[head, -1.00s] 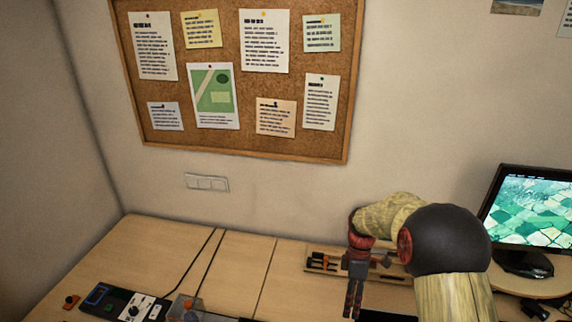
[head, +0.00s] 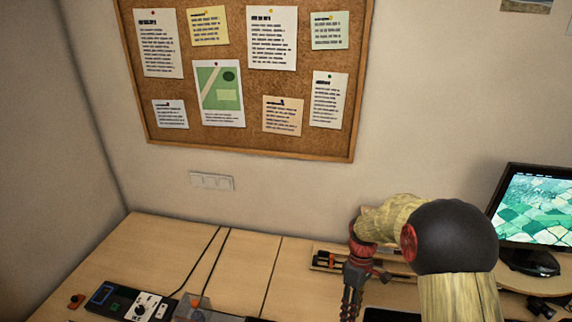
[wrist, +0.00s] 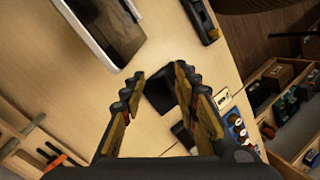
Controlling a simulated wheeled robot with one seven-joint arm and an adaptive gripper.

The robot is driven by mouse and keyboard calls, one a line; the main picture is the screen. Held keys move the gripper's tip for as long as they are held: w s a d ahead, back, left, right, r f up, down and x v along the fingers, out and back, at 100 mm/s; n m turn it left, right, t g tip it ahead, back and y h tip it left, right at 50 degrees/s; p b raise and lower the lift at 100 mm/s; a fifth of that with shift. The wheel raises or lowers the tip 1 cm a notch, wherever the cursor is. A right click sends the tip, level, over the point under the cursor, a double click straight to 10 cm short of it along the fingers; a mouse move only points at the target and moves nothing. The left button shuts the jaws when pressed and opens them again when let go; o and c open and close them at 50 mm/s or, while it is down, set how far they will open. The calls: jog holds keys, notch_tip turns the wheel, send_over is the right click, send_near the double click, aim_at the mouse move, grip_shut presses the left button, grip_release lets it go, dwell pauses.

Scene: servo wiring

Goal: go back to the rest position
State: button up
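My gripper (head: 351,302) hangs fingers-down above the right part of the table in the head view, with my arm bent behind it. In the wrist view my gripper (wrist: 158,95) shows its two fingers well apart, with nothing held between them. Below the fingers lies bare wooden table and a small dark flat object (wrist: 160,92).
A wooden tool rack (head: 322,262) stands behind my gripper. A monitor (head: 535,215) is at the right. A control box (head: 125,304) sits front left. A tablet-like device (wrist: 105,28) lies on the table. Open trays with parts (wrist: 285,105) are at the right of the wrist view.

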jog(key=s+r+m+t+b, duration=0.4)
jog(key=s+r+m+t, duration=0.5)
jog(key=s+r, duration=1.2)
notch_tip(320, 180, up, 2)
jog(key=shift+a+r+m+t+h, duration=0.2)
jog(key=shift+a+m+t+h, duration=0.1)
jog(key=shift+a, duration=0.1)
jog(key=c, duration=0.4)
